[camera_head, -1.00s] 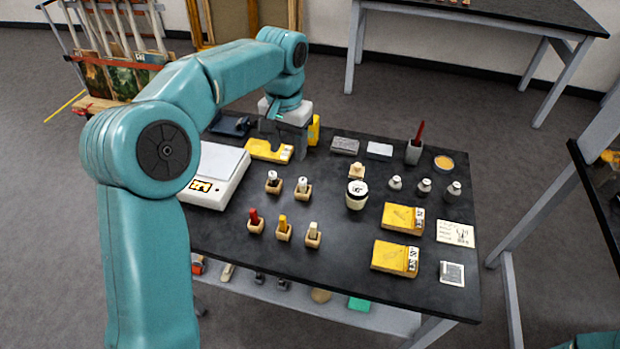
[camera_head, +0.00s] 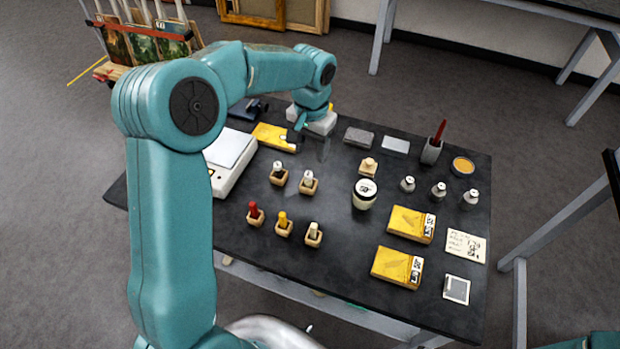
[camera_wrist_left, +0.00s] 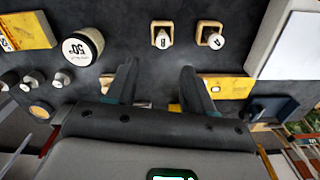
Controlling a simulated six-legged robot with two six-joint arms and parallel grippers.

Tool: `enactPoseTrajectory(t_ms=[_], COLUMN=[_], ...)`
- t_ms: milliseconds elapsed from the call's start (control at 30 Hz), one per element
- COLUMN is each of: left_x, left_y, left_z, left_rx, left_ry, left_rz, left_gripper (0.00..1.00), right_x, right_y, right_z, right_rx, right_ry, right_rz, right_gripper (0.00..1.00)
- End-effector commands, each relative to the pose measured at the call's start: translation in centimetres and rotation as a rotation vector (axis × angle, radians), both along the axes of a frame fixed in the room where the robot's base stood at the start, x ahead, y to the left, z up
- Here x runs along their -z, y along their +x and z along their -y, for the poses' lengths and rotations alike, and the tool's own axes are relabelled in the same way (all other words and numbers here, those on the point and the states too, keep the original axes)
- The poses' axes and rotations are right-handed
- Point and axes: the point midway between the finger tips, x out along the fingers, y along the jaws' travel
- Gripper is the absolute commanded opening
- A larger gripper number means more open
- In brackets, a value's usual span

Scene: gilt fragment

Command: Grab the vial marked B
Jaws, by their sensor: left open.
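Two small white-capped vials stand upright in wooden holders near the middle of the black table. The right one (camera_head: 308,177) seems to be the vial marked B; in the left wrist view (camera_wrist_left: 163,39) its small cap letter looks like a B. The other (camera_head: 280,168) has a cap letter like an A in the left wrist view (camera_wrist_left: 214,40). My left gripper (camera_head: 318,146) is above the table behind the vials. In the left wrist view its spread fingers (camera_wrist_left: 159,80) are empty, below the B vial in the picture and apart from it. My right gripper is out of view.
Red, yellow and white vials (camera_head: 283,221) stand in holders in front. A white jar (camera_head: 365,194) stands right of the B vial. A scale (camera_head: 232,160) is at left, and a yellow item (camera_head: 273,136) lies behind. Yellow boxes (camera_head: 410,223) lie at right.

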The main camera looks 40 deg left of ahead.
Motion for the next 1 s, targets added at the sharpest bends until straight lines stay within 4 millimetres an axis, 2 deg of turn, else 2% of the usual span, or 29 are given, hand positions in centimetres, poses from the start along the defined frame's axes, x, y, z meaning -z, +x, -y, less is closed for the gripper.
enactPoseTrajectory(t_ms=[100, 333, 467, 600, 867, 933, 1000], left_x=[1.9, 3.7, 5.7, 7.6, 8.1, 8.1, 8.1], left_y=[-0.1, -0.3, -0.9, -0.7, -0.7, -0.7, -0.7], left_z=[0.0, 0.0, -0.1, -0.2, -0.1, -0.1, -0.1], left_rx=[-0.001, -0.001, 0.0, -0.001, -0.001, -0.001, -0.001], left_ry=[0.001, 0.0, 0.0, 0.001, 0.001, 0.001, 0.001], left_rz=[-0.004, -0.005, -0.005, -0.002, 0.0, 0.0, 0.0], left_gripper=[0.53, 0.53, 0.53, 0.53, 0.53, 0.36, 0.14], right_x=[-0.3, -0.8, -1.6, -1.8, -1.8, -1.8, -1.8], right_y=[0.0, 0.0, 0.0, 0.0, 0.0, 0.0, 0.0], right_z=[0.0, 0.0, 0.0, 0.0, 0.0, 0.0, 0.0], right_rx=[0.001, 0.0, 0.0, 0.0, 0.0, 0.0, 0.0], right_ry=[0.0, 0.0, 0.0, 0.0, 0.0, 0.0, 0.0], right_rz=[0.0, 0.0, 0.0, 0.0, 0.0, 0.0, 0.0], right_gripper=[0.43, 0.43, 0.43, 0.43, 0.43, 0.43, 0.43])
